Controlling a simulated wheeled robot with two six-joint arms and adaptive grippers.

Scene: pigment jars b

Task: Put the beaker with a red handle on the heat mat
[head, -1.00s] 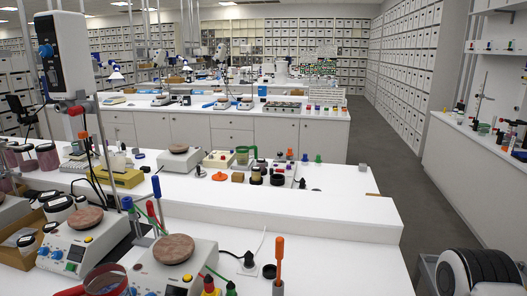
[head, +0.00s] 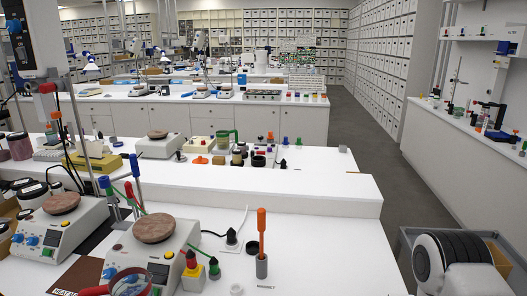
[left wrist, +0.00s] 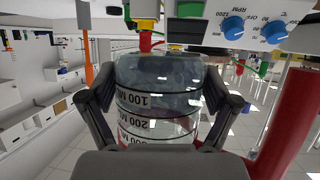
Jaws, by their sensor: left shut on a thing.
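The beaker with a red handle (head: 130,284) shows at the bottom edge of the head view, cut off, in front of a white hotplate. Its red handle (head: 93,291) points left. In the left wrist view the clear beaker (left wrist: 160,95) with dark volume marks fills the middle, between the fingers of my left gripper (left wrist: 158,103), which is shut on it. A red bar, likely the handle, is at right there. The brown heat mat (head: 82,273), with a partly visible label, lies on the bench left of the beaker, partly out of frame. My right gripper is not in view.
Two hotplates with round brown tops, a right one (head: 153,228) and a left one (head: 60,203), stand close to the mat. An orange-handled tool (head: 261,240) stands upright in a grey holder. Dropper bottles (head: 192,274) stand right of the beaker. The bench further right is mostly clear.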

